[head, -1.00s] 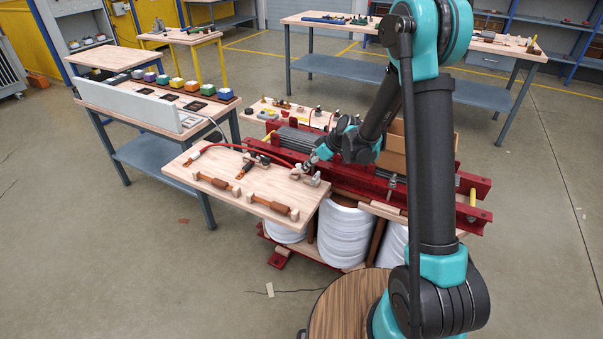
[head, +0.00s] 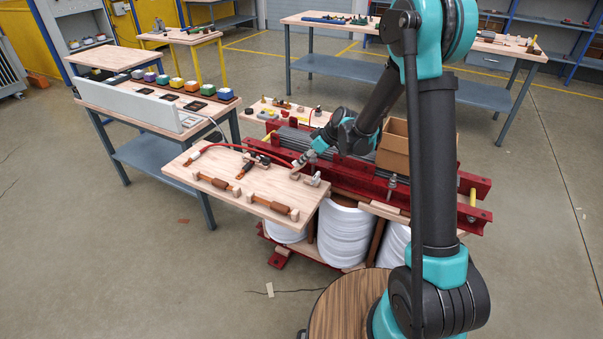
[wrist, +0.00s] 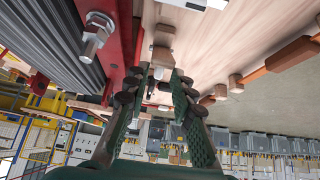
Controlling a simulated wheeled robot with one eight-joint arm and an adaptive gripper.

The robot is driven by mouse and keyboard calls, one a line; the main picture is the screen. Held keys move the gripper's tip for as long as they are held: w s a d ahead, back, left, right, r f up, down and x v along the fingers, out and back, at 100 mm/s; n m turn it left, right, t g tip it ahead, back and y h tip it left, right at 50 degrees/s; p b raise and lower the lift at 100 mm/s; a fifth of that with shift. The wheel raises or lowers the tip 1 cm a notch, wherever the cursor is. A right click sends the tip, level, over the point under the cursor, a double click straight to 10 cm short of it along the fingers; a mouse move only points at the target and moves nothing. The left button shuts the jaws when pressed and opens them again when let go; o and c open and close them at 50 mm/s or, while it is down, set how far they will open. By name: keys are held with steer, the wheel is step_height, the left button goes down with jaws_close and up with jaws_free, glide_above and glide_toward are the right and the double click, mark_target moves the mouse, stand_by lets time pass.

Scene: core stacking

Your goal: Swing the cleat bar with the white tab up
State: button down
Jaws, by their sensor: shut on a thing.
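A pale wooden board (head: 225,168) carries small grey metal fittings (head: 313,181) at its right end. My gripper (head: 301,163) reaches down to that end from the right. In the wrist view, my gripper's two dark green fingers (wrist: 161,76) close around a small pale grey piece, which looks like the cleat bar (wrist: 159,70). The fingers hide much of it. A tan block (wrist: 163,54) sits just beyond the fingertips on the board. I cannot clearly pick out the white tab or tell how far the bar is turned.
A red steel frame (head: 470,187) with grey rods runs beside the board, with bolts standing up. An open cardboard box (head: 393,152) stands behind. Brown-handled pieces (head: 268,204) and a red cable (head: 240,148) lie on the board. White coils (head: 343,235) are below.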

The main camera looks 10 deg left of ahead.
steer(key=shift+a+r, duration=0.1)
steer(key=shift+w+a+r, duration=0.3)
steer(key=shift+a+r, duration=0.2)
steer(key=shift+a, duration=0.2)
steer(key=shift+a, duration=0.1)
steer(key=shift+w+a+r, duration=0.15)
steer(key=shift+a, duration=0.3)
steer(key=shift+w+a+r, duration=0.15)
steer(key=shift+a, duration=0.3)
steer(key=shift+a, duration=0.1)
steer(key=shift+w+a, duration=0.4)
steer(key=shift+a, duration=0.45)
steer(key=shift+a, duration=0.1)
